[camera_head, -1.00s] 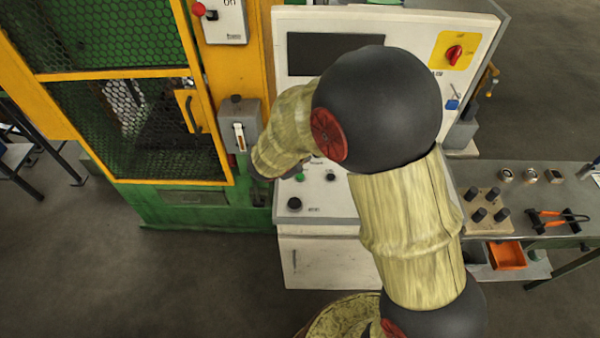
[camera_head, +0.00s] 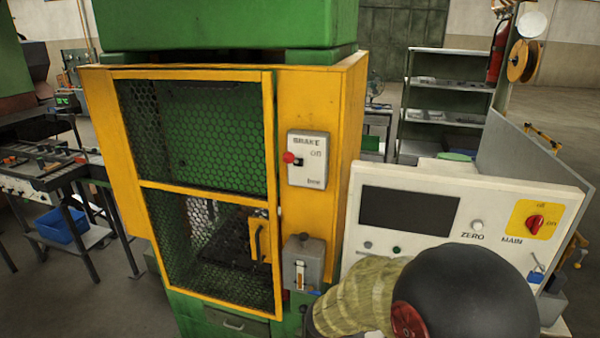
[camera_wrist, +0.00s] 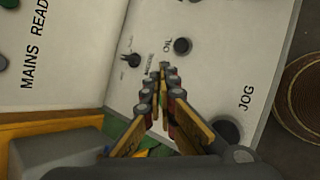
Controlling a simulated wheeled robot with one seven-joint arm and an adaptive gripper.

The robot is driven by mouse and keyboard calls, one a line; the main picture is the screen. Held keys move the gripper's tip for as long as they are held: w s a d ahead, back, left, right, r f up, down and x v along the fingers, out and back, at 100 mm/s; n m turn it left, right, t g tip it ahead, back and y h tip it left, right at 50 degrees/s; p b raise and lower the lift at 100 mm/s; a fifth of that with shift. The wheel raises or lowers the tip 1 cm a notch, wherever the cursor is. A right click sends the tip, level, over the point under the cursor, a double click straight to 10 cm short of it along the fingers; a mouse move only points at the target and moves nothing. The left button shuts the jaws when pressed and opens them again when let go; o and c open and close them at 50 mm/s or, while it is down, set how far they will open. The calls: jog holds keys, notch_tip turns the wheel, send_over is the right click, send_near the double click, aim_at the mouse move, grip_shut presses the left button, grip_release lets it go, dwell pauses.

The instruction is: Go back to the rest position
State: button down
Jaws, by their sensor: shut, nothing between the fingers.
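My gripper (camera_wrist: 164,72) is shut and empty in the wrist view, its two fingers meeting at the tips. It is over a pale control panel (camera_wrist: 75,60) with "MAINS READ…" and "JOG" lettering. A black knob (camera_wrist: 182,46) and a small dark switch (camera_wrist: 131,60) are just beyond the fingertips. A larger black button (camera_wrist: 228,130) lies beside the right finger. I cannot tell whether the fingers touch the panel. In the head view my arm crosses the lower right, in front of the control panel (camera_head: 370,185); the gripper itself is hidden there.
A yellow-framed mesh cage (camera_head: 275,190) with a brake box (camera_head: 308,160) stands left of the panel. A grey lever box (camera_head: 302,262) is close to my arm. Metal shelves (camera_head: 445,90) stand behind, and a bench (camera_head: 40,165) is at the left. A round brown object (camera_wrist: 300,98) shows at the wrist view's right.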

jog(key=s+r+m+g+y+b, duration=0.15)
jog(key=s+r+m+g, duration=0.3)
jog(key=s+m, duration=0.75)
jog(key=s+a+r+m+t+y+b, duration=0.2)
jog(key=s+r+m+t+y+b, duration=0.1)
jog(key=s+r, duration=1)
jog(key=shift+s+r+m+t+y, duration=0.15)
jog(key=shift+s+m+t+y, duration=0.35)
jog(key=shift+m+t+y, duration=0.5)
